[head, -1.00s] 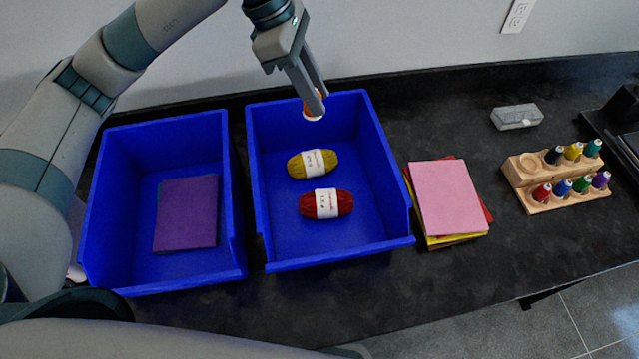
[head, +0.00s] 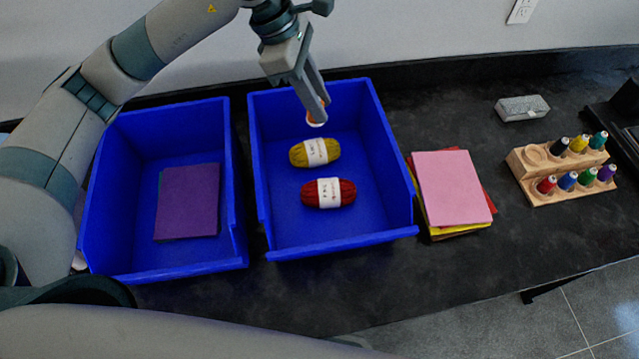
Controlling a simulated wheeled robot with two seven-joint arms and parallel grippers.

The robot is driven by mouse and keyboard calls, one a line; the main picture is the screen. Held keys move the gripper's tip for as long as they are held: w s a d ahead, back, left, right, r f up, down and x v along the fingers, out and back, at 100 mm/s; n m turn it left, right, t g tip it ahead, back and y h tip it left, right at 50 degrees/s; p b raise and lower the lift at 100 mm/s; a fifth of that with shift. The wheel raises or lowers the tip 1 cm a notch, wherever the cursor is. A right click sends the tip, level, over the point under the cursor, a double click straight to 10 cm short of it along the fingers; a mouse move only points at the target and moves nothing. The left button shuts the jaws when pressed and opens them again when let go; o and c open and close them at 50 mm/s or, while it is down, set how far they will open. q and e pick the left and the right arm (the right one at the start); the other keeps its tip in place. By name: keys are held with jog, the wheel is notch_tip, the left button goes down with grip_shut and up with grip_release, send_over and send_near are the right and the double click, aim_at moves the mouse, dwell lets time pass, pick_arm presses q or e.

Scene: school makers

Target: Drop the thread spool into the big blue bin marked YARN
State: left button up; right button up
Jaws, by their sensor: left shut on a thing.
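The thread spool (head: 316,123) shows as a white round end with a bit of orange, mostly hidden by the fingers. My left gripper (head: 319,108) is shut on it, pointing down over the back part of the right-hand blue bin (head: 383,160). This bin holds a yellow yarn skein (head: 299,155) and a red yarn skein (head: 346,192). The spool appears just behind the yellow skein in the picture; its height above the bin floor is hard to tell. No YARN marking is readable from here. My right gripper is out of view.
A second blue bin (head: 238,225) to the left holds purple sheets (head: 188,200). Right of the bins lie stacked coloured sheets (head: 450,188), a wooden rack (head: 548,192) with several spools, and a grey box (head: 522,108). The black counter (head: 400,285) is clear in front.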

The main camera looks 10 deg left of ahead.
pick_arm(q)
jog(key=shift+f, duration=0.5)
jog(key=o, duration=1.1)
